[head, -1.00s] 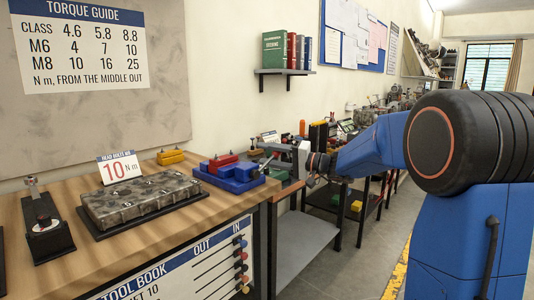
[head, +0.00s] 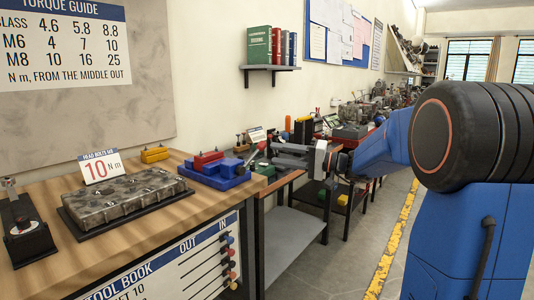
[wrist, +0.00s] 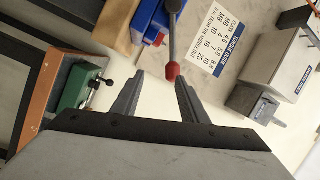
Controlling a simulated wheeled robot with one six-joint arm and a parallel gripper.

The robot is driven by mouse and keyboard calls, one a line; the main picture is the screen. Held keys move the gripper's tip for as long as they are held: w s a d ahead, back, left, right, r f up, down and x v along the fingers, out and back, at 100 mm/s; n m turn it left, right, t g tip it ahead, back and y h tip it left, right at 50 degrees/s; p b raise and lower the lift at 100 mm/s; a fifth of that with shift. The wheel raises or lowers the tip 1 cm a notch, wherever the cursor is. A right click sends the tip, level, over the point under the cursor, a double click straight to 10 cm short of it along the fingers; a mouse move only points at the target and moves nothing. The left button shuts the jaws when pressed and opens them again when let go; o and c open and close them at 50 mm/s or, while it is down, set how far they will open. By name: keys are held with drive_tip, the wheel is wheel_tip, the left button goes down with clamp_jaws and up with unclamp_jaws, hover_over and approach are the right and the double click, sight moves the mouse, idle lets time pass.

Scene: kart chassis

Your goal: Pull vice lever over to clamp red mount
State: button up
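The blue vice (head: 222,178) sits on the right end of the wooden bench, with the red mount (head: 207,160) in it. The vice's lever (head: 251,157) stands up at a slant on its right side; in the wrist view the lever (wrist: 172,40) is a grey rod with a red tip (wrist: 172,71). My gripper (wrist: 158,78) is open and empty. In the wrist view the red tip appears between the fingertips, nearer the right finger; contact cannot be told. In the head view my gripper (head: 277,154) is just right of the lever.
A grey metal block (head: 125,198), a yellow block (head: 154,154) and a torque card (head: 100,168) stand left on the bench. A green device (wrist: 80,85) sits on an orange-edged surface at left in the wrist view. Open floor (head: 345,255) lies right of the benches.

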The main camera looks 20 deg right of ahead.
drive_tip(key=v, duration=0.7)
drive_tip(key=shift+s+d, duration=0.15)
drive_tip(key=shift+s, duration=0.05)
